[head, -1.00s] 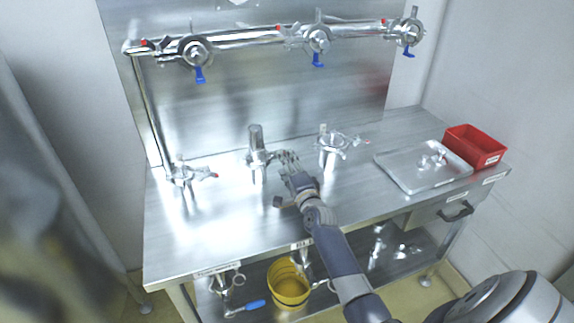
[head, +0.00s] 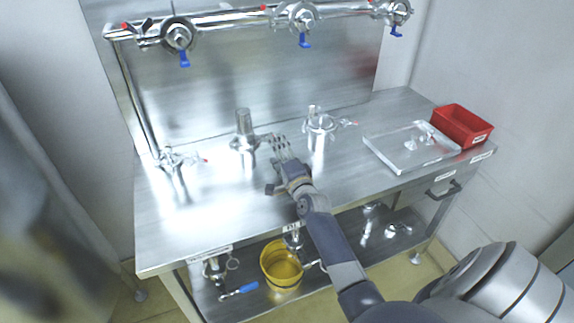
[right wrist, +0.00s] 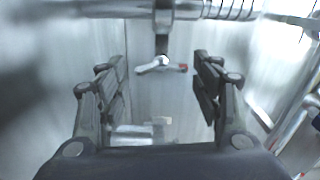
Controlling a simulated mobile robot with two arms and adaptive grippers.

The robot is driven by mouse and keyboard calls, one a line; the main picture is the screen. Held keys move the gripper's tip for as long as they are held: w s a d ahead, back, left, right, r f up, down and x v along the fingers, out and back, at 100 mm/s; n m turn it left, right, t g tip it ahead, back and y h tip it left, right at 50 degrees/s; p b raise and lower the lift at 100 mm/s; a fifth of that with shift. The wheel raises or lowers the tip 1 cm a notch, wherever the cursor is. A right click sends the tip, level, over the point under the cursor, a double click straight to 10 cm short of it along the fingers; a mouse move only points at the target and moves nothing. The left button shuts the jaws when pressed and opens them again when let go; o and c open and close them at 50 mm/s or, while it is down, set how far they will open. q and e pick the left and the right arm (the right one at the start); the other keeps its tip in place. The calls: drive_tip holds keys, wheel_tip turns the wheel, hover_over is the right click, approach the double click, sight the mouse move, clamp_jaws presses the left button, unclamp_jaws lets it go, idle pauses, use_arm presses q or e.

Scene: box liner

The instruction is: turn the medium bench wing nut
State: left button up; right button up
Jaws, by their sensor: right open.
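Three metal clamp fittings stand on the steel bench (head: 225,215): a left one (head: 172,160), a taller middle one (head: 244,125) and a right one (head: 320,124). I cannot tell for sure which is the medium one. My right gripper (head: 281,146) is just right of the middle fitting, over the bench. In the right wrist view the gripper (right wrist: 160,95) is open and empty. A wing nut with a red tip (right wrist: 160,66) shows ahead between its fingers, apart from them, under a horizontal metal pipe (right wrist: 215,8). My left gripper is not in view.
A pipe with blue levers (head: 240,22) runs along the back panel. A yellow bucket (head: 282,280) stands on the lower shelf. The front left of the bench is clear.

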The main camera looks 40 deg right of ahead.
drive_tip(key=v, duration=1)
drive_tip(key=shift+s, duration=0.2)
